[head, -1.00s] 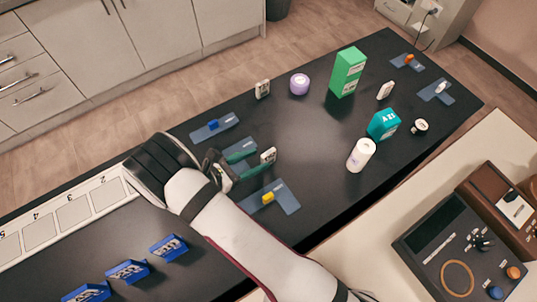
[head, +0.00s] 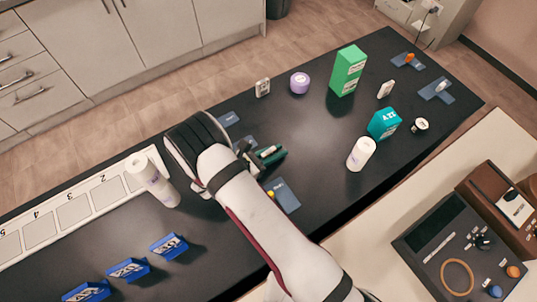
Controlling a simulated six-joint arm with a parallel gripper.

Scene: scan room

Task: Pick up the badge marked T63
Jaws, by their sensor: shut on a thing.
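My gripper (head: 262,157) is over the dark table, to the right of the numbered white strip. It is shut on a small white badge (head: 268,151), mostly hidden between its dark green fingers. The mark on the held badge cannot be read. Another white badge (head: 262,87) stands upright at the back edge. A third white badge (head: 385,89) stands tilted to the right of the tall green box. Their marks are too small to read.
Flat blue plates (head: 287,197) lie around my gripper. A purple jar (head: 299,83), green box (head: 348,70), teal box (head: 384,124) and white cylinder (head: 361,154) stand to the right. Blue holders (head: 127,271) stand in front.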

